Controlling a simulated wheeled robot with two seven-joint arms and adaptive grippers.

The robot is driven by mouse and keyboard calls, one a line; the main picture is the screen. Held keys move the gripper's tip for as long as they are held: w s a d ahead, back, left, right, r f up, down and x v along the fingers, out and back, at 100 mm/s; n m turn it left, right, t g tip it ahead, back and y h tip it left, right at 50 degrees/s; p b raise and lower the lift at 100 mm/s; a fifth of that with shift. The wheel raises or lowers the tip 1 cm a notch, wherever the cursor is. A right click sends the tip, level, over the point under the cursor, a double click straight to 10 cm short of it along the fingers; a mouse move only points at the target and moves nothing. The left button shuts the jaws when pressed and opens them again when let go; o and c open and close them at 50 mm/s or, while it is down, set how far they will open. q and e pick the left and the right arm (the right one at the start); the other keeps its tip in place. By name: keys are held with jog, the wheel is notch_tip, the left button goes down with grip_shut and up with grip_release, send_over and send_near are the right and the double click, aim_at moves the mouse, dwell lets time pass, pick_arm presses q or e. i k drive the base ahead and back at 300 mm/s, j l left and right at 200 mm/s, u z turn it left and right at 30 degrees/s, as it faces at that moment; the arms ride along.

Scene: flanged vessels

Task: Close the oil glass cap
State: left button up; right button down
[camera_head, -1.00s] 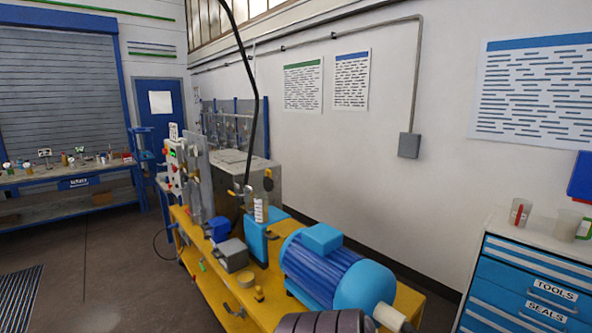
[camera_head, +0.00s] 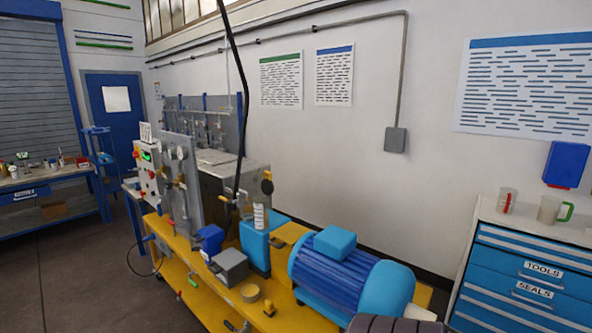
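I cannot pick out the oil glass or its cap with certainty in the head view. A blue block with a pale ribbed piece (camera_head: 260,217) on top stands mid-bench, behind the blue motor (camera_head: 335,275). A small yellow ring-shaped piece (camera_head: 250,292) and a yellow fitting with a dark top (camera_head: 269,308) sit on the yellow bench (camera_head: 215,296) at the front.
A grey box (camera_head: 230,267) and a panel with gauges (camera_head: 182,185) stand on the bench. A black hose (camera_head: 243,110) hangs down to it. A blue drawer cabinet (camera_head: 525,275) with two mugs stands at the right. The floor (camera_head: 75,270) at the left is open.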

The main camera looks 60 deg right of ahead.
aim_at(268, 186)
jog(key=i+z, duration=0.8)
jog(key=k, duration=0.05)
